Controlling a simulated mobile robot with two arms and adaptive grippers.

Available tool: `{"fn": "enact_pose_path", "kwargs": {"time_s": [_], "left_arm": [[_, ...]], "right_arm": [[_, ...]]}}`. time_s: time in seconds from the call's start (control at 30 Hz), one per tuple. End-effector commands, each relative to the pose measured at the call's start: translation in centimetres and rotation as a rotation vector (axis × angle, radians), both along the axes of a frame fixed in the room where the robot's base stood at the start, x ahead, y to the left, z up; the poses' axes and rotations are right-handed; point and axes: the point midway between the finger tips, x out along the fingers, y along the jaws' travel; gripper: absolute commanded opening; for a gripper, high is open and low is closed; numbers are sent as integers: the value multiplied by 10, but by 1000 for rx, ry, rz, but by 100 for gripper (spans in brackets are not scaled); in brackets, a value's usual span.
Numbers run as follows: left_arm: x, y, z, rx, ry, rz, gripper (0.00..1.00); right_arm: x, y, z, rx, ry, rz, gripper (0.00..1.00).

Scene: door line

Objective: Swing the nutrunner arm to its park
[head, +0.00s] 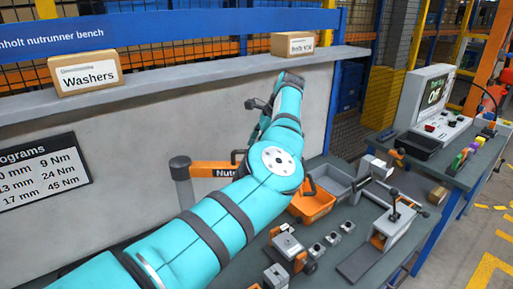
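The nutrunner arm (207,170) is an orange beam with a partly covered "Nut..." label. It reaches right from a grey post (182,175) at the back of the bench. My teal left arm crosses in front and hides its right part. A dark curved piece (239,156) shows at the beam where my arm covers it; I cannot tell what it belongs to. My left gripper seems to be the small dark part (257,104) beside the far end of my arm; its fingers are not clear. No park rest can be made out. My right gripper is not in view.
A shelf holds a Washers box (84,74) and another box (292,44). A side table with a screen (434,93) stands right.

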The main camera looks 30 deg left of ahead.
Motion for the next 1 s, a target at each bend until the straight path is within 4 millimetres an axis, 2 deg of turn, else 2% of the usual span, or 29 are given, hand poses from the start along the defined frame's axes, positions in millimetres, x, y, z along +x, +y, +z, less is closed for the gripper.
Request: {"fn": "enact_pose_path", "kwargs": {"time_s": [0.4, 0.77, 1.0], "left_arm": [[5, -27, 57, -1, -2, -3, 38], [6, -30, 64, 0, 0, 0, 38], [6, -31, 64, 0, 0, -2, 9]], "right_arm": [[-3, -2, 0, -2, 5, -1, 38], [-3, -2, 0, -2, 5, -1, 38], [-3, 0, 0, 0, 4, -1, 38]]}}
